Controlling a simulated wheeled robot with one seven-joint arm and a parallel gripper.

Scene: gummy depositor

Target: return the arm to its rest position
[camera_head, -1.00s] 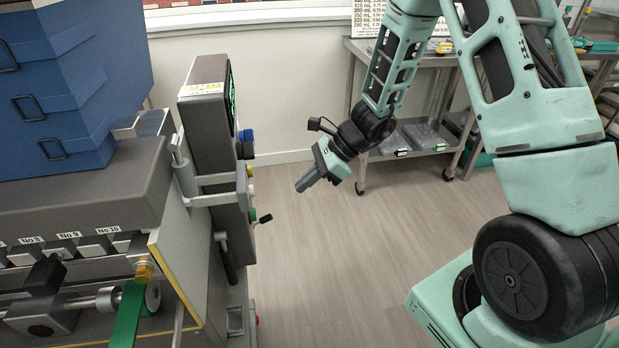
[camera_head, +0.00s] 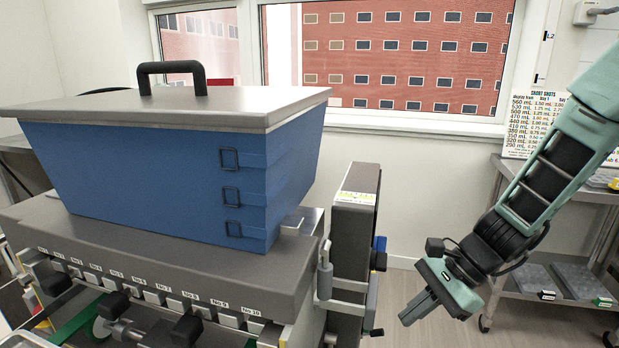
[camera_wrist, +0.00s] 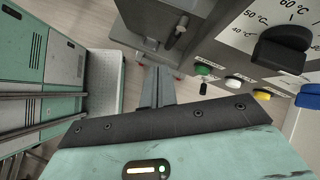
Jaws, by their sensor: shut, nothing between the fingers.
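My gripper (camera_head: 419,308) hangs from my mint-green arm (camera_head: 540,190) at the right of the head view, to the right of the depositor's control column. Its fingers point down and to the left. They are shut and hold nothing. In the wrist view the shut fingers (camera_wrist: 158,86) show as a dark grey pair at the middle. They are over the floor, apart from the machine.
The gummy depositor has a blue hopper (camera_head: 170,180) with a grey lid (camera_head: 170,108). Its control column (camera_head: 352,240) stands left of my gripper. Its knobs and buttons (camera_wrist: 204,70) show in the wrist view. A metal cart (camera_head: 510,205) stands behind on the right. Floor (camera_head: 400,285) lies between.

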